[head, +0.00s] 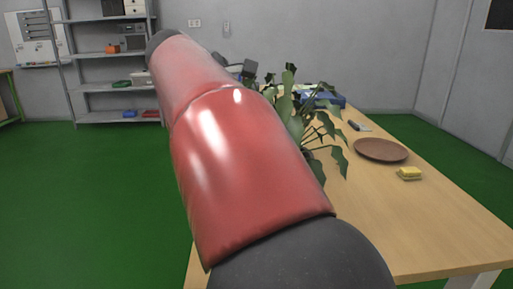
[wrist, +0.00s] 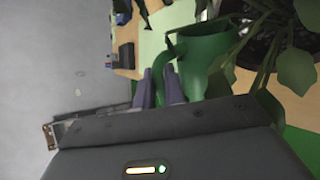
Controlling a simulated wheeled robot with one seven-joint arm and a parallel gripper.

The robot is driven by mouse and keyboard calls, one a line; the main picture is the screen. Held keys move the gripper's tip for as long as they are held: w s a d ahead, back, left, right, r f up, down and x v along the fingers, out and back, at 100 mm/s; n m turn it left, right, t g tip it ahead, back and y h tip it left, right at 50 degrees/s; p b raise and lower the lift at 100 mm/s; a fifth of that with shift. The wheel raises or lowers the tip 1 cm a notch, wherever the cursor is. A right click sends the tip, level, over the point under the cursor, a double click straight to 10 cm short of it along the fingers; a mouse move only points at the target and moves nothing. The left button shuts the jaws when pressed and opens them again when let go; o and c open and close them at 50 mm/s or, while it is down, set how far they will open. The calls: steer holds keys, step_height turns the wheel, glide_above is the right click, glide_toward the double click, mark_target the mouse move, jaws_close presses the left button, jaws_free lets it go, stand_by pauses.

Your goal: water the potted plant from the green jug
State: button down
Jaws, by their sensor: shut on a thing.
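My gripper (wrist: 160,88) shows in the wrist view, its two fingers shut on the handle of the green jug (wrist: 205,52). The jug's body is to the right of the fingers. In the head view my red arm hides both the gripper and the jug. The potted plant (head: 318,128) stands on the table behind my arm in the head view; its pot is hidden there. In the wrist view its leaves (wrist: 296,70) hang close to the jug's right side. I cannot tell whether jug and leaves touch, or whether water is flowing.
The wooden table (head: 425,228) also holds a brown plate (head: 381,150), a yellow sponge (head: 409,173), a dark-handled tool (head: 358,126) and a blue object (head: 325,98) behind the plant. Shelves (head: 105,88) stand at the back left. The table's near right part is clear.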

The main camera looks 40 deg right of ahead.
stand_by(0.4)
steer(key=shift+w+a+f+n+g+h+p, duration=0.3)
steer(key=shift+w+a+n+g+h, duration=0.1)
steer(key=shift+w+n, duration=0.15)
steer(key=shift+w+a+f+n+g+h+p, duration=0.15)
steer(key=shift+w+a+f+n+g+h, duration=0.15)
steer(key=shift+w+n+h, duration=0.2)
steer(key=shift+w+a+f+g, duration=0.1)
steer(key=shift+w+f+g, duration=0.05)
steer(key=shift+f+g, duration=0.15)
steer(key=shift+w+a+f+n+h+p, duration=0.25)
steer(key=shift+w+f+n, duration=0.15)
steer(key=shift+f, duration=0.1)
steer(key=shift+w+a+f+n+h+p, duration=0.15)
steer(key=shift+w+a+f+n, duration=0.05)
steer(key=shift+w+f+n, duration=0.25)
steer(key=shift+w+a+f+g, duration=0.1)
steer(key=shift+w+f+g, duration=0.05)
steer(key=shift+f+g, duration=0.25)
steer(key=w+a+f+n+g+h, duration=0.1)
steer(key=w+a+f+n+h, duration=0.3)
steer(key=f, duration=0.4)
steer(key=shift+w+a+f+n, duration=0.15)
steer(key=shift+w+f+n, duration=0.3)
steer(key=shift+w, duration=0.7)
